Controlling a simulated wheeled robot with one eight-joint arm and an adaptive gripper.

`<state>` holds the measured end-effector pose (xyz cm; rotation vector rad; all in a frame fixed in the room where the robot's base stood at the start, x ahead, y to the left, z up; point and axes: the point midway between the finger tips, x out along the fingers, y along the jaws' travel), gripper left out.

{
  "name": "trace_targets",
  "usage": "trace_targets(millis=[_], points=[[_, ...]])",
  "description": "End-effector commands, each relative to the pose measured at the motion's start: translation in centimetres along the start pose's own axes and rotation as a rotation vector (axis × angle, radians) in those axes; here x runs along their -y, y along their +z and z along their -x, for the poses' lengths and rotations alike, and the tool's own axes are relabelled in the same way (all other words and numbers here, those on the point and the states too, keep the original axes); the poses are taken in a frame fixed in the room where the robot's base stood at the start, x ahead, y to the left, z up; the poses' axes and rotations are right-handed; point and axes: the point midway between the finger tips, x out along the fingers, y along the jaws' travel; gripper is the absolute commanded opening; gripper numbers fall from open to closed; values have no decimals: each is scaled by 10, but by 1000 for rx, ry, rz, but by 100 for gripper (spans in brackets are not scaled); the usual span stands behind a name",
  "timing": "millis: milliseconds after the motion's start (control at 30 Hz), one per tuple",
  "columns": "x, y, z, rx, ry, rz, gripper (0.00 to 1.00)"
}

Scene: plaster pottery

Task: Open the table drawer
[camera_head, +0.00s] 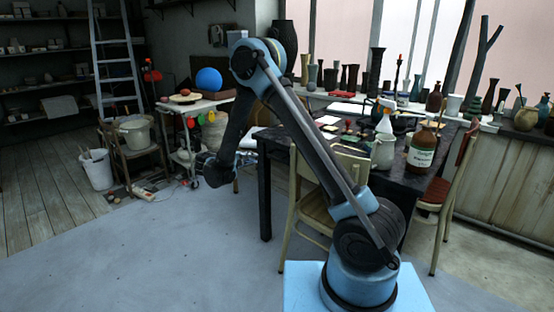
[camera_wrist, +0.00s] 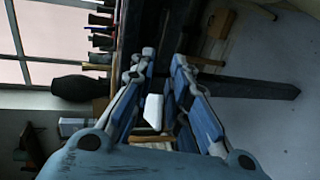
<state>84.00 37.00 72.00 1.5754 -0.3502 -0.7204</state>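The dark table (camera_head: 265,190) stands right of centre in the head view, partly hidden behind my arm and a chair. Its dark edge and leg (camera_wrist: 245,86) also show sideways in the wrist view, beyond my fingers. I cannot clearly make out a drawer front or handle in either view. My gripper (camera_wrist: 163,65) is open, with its two blue-grey fingers apart and a gap between them. A small white flat thing (camera_wrist: 153,111) shows through that gap; I cannot tell what it is. In the head view the fingers are not clear behind my dark wrist.
A pale wooden chair (camera_head: 312,204) stands at the table's near side, and another chair (camera_head: 459,172) at its right. Bottles and a white bucket (camera_head: 383,152) crowd the tabletop. A white cart (camera_head: 193,104) stands left of my arm. The grey floor (camera_head: 150,255) in front is clear.

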Motion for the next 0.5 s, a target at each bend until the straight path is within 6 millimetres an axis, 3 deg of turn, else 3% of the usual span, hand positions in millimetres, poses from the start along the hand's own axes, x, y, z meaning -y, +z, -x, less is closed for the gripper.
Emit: trace_targets(millis=[267,500], points=[[13,-8,2,-12,33,3,16],[11,-8,-30,-10,32,3,16]])
